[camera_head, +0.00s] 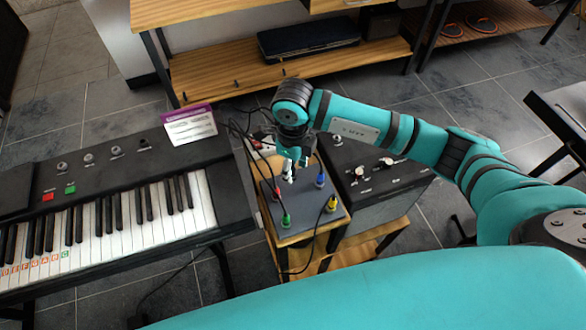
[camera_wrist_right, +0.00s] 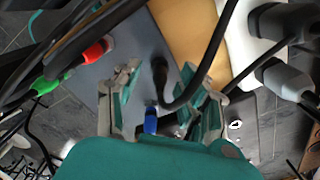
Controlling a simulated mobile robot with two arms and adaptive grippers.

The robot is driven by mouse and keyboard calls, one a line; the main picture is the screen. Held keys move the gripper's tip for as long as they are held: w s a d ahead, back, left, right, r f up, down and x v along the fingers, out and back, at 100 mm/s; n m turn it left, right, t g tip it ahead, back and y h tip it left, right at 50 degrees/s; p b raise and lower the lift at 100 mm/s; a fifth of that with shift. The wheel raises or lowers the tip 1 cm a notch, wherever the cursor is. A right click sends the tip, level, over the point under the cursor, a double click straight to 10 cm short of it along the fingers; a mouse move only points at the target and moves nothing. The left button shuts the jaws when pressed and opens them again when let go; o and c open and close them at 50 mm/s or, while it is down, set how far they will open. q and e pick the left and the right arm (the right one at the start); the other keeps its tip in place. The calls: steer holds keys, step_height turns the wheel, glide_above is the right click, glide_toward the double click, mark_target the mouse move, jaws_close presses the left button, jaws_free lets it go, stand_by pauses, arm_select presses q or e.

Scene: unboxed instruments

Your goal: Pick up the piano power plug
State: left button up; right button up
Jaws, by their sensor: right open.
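My right gripper (camera_head: 289,172) reaches down over the grey box (camera_head: 303,222) on a small wooden stand. In the right wrist view its two fingers (camera_wrist_right: 167,85) are spread apart, with nothing clamped between them. A black plug (camera_wrist_right: 160,73) with a black cable shows between the fingers, a blue plug (camera_wrist_right: 150,121) nearer the palm. White and dark plugs (camera_wrist_right: 283,78) sit at a white power strip (camera_wrist_right: 235,28) to the right. I cannot tell which plug belongs to the piano (camera_head: 128,222). My left gripper is out of view.
Red, green (camera_head: 286,219), yellow (camera_head: 332,203) and blue (camera_head: 320,180) plugs stand on the grey box. Loose black cables (camera_wrist_right: 75,35) cross close to the fingers. A black amplifier (camera_head: 368,178) stands close on the right. A wooden shelf (camera_head: 215,72) lies behind.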

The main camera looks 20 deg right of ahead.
jaws_close()
steer(key=shift+r, duration=0.15)
